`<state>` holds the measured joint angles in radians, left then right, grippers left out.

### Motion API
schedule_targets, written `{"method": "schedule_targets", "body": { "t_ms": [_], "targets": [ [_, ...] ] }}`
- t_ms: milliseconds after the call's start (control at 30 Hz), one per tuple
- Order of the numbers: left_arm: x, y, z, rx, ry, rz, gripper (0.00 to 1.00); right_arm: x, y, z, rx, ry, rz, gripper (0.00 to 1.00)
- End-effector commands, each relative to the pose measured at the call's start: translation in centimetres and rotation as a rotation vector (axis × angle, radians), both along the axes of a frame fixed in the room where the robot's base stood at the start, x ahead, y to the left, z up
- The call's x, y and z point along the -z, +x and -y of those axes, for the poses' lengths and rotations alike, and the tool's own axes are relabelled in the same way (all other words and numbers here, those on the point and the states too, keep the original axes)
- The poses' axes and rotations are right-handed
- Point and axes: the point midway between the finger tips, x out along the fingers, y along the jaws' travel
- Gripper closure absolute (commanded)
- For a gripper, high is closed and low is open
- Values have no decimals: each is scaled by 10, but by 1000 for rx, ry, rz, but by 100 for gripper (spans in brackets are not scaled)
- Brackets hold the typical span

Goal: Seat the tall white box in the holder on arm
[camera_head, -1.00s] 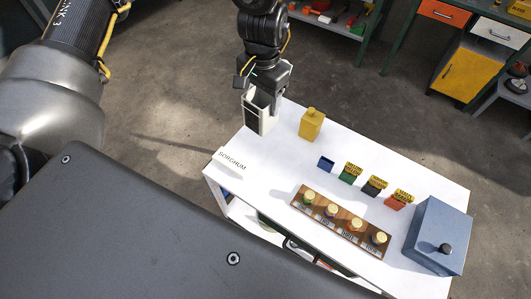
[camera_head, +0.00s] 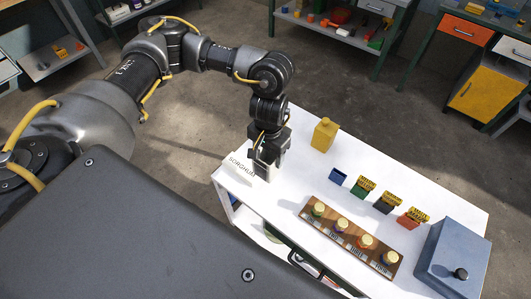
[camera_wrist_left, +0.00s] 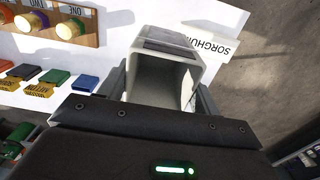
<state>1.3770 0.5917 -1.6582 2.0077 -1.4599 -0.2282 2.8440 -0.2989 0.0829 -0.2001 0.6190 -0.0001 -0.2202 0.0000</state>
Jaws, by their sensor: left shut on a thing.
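The tall white box (camera_head: 262,169) is in my left gripper (camera_head: 268,155), low over the near left end of the white table, beside the SORGHUM label. My gripper covers most of it in the head view. In the left wrist view the box (camera_wrist_left: 165,80) shows its hollow open end and a dark panel, between the fingers of my left gripper (camera_wrist_left: 160,92). I cannot tell whether the box touches the table. I cannot pick out a holder in either view. My right gripper is not in view.
A white SORGHUM label (camera_head: 239,166) is at the table's left end. A yellow bottle (camera_head: 324,134), small coloured blocks (camera_head: 386,202), a wooden rack with several round knobs (camera_head: 350,237) and a blue-grey box (camera_head: 452,258) stand to the right. The table's middle (camera_head: 300,175) is clear.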

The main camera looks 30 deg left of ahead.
Motion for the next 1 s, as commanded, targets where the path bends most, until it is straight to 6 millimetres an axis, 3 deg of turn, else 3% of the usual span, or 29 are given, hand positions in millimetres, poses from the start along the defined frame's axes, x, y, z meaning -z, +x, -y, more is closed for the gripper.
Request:
{"method": "schedule_targets", "body": {
  "t_ms": [167, 300, 433, 767, 1000],
  "targets": [
    [21, 37, -32, -10, 0, -2, 64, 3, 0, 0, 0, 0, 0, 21],
    [51, 53, -44, -6, -2, -3, 64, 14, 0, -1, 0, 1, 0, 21],
    [65, 65, -53, -3, -2, -1, 64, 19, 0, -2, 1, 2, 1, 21],
    [73, 71, -58, 1, -1, 1, 64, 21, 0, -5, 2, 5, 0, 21],
    [105, 73, -60, -1, -3, -2, 64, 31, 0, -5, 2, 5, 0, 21]
  ]
}}
